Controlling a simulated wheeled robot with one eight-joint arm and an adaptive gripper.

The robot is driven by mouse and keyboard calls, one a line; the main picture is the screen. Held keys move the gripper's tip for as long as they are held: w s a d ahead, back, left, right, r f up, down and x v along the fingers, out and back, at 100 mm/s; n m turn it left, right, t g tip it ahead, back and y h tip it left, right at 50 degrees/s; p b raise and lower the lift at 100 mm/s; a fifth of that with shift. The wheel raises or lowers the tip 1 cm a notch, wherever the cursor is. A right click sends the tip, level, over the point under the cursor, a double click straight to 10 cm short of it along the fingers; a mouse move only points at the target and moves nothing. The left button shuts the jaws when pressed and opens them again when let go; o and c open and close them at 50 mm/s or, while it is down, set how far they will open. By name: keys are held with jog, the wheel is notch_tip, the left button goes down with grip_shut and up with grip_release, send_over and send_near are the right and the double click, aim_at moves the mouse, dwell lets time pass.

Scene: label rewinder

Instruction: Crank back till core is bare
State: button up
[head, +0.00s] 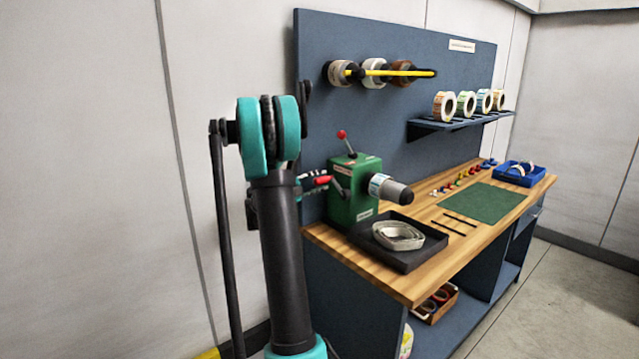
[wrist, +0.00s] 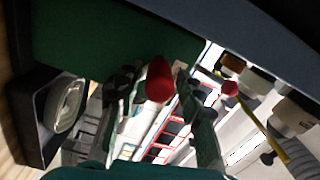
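The green rewinder (head: 352,185) stands at the left end of the wooden bench, with a red-knobbed lever (head: 341,135) on top. A core (head: 379,184) with a whitish, partly blue surface sits on its black-ended spindle; I cannot tell whether label is still wound on it. A pale coil of label strip (head: 398,238) lies in the black tray (head: 425,262) below. The red crank grip (head: 322,180) is at the machine's left side. My gripper (head: 312,183) is there. In the wrist view, the crank grip (wrist: 160,80) shows between my parted fingers, with gaps on both sides.
Rolls hang on a yellow-marked peg (head: 400,73), and several label rolls stand on a shelf (head: 462,122). A green mat (head: 482,202), small coloured items and a blue tray (head: 514,175) are farther right. The blue back panel (head: 380,130) stands close behind the machine.

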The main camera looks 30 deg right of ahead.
jog(key=shift+o, duration=0.3)
jog(key=s+a, duration=0.1)
jog(key=a, duration=1.1)
jog(key=shift+f, duration=0.1)
